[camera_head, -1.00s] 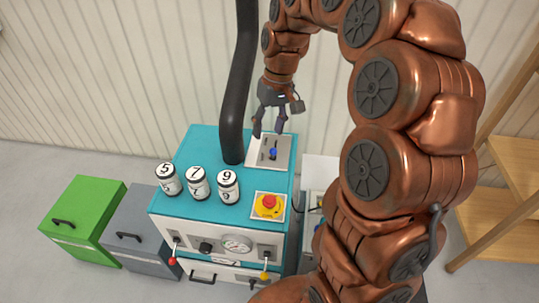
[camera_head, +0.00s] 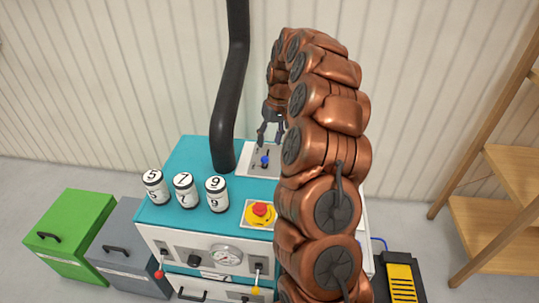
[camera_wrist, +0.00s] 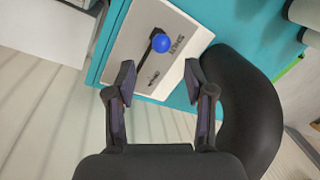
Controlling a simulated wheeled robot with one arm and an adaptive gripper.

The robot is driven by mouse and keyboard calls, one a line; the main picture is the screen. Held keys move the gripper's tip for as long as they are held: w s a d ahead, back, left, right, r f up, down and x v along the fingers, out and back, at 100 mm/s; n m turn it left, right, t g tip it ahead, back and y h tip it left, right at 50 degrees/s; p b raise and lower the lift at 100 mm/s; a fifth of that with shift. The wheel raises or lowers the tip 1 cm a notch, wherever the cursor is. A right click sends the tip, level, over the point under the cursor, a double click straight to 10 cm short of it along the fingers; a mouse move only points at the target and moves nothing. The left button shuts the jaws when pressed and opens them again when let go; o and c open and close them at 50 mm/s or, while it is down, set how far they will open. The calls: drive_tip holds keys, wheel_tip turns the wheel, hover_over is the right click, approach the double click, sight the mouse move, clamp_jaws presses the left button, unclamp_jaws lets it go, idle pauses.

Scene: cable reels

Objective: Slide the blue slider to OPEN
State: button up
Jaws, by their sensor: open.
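The blue slider knob (camera_head: 265,160) sits on a pale plate (camera_head: 247,161) at the back right of the teal machine top. In the wrist view the blue knob (camera_wrist: 162,43) stands on a dark slot, near the end of the plate marked with letters that I read as SHUT. Other lettering at the slot's nearer end is too small to read surely. My gripper (camera_head: 269,138) is above the plate, just behind the knob. In the wrist view my gripper (camera_wrist: 158,80) has its two fingers apart, with nothing between them; the knob is beyond the fingertips.
A thick black pipe (camera_head: 223,130) rises from the machine beside the plate, close to my gripper. Number drums (camera_head: 185,190) and a red button (camera_head: 260,212) stand towards the front. The ribbed wall (camera_head: 120,90) is behind.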

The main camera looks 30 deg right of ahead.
sight(265, 157)
drive_tip(key=f, duration=0.2)
drive_tip(key=a+f, duration=0.1)
drive_tip(key=f, duration=0.4)
drive_tip(key=shift+w+a, duration=0.15)
drive_tip(key=shift+a, duration=0.15)
clamp_jaws()
idle(0.4)
